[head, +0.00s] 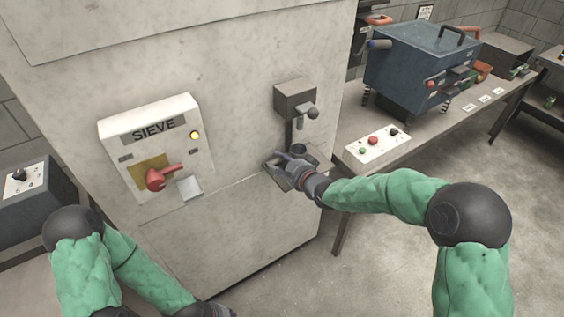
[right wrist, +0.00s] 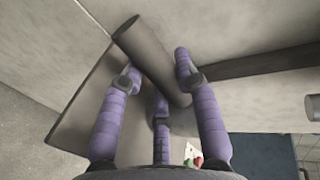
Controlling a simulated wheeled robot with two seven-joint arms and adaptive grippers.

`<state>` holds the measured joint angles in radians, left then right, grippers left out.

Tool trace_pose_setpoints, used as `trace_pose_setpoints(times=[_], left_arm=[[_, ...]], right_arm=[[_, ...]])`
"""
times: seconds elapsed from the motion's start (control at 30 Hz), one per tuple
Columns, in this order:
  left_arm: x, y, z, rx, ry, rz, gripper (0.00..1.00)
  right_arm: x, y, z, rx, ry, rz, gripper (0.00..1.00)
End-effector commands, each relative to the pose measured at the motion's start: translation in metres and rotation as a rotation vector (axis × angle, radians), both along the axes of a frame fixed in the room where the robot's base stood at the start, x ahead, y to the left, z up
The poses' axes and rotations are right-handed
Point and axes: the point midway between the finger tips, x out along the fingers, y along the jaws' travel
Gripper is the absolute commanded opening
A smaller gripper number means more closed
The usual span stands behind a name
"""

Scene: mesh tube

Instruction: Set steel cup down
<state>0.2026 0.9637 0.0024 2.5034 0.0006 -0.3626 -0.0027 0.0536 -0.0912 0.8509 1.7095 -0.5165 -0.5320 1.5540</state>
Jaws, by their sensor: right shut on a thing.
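The steel cup (head: 298,149) is a dark grey cylinder just above or on the small shelf below the tap on the pale cabinet front. My right gripper (head: 286,164) is shut on it. In the right wrist view the cup (right wrist: 152,62) runs at a slant between the purple fingers. I cannot tell whether its base touches the shelf (head: 276,179). Only a dark bit of my left gripper (head: 215,311) shows at the bottom edge, so its fingers are hidden.
The tap block (head: 295,97) with a round knob juts out above the cup. A SIEVE panel (head: 155,150) with a red lever and lit lamp is to the left. A button box (head: 378,146) and blue machine (head: 420,65) stand on the bench at right.

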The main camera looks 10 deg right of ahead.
Motion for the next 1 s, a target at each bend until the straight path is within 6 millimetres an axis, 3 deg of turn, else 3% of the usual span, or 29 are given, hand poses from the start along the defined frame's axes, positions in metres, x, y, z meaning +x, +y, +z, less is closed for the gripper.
trace_pose_setpoints(times=[0.03, 0.1, 0.53, 1.0], left_arm=[[0.0, 0.0, -0.001, 0.0, 0.0, 0.0, 0.4], [0.0, 0.0, 0.0, 0.0, 0.0, 0.0, 0.4], [0.0, 0.0, 0.003, 0.0, 0.0, 0.0, 0.4], [0.0, 0.0, 0.031, 0.0, 0.0, 0.0, 0.4]], right_arm=[[0.0, 0.0, -0.001, 0.0, 0.001, 0.0, 0.4], [0.0, 0.0, -0.001, 0.0, 0.001, 0.0, 0.56], [-0.003, -0.001, 0.004, -0.001, 0.001, -0.001, 0.56], [-0.078, -0.03, 0.032, -0.001, 0.0, -0.003, 0.56]])
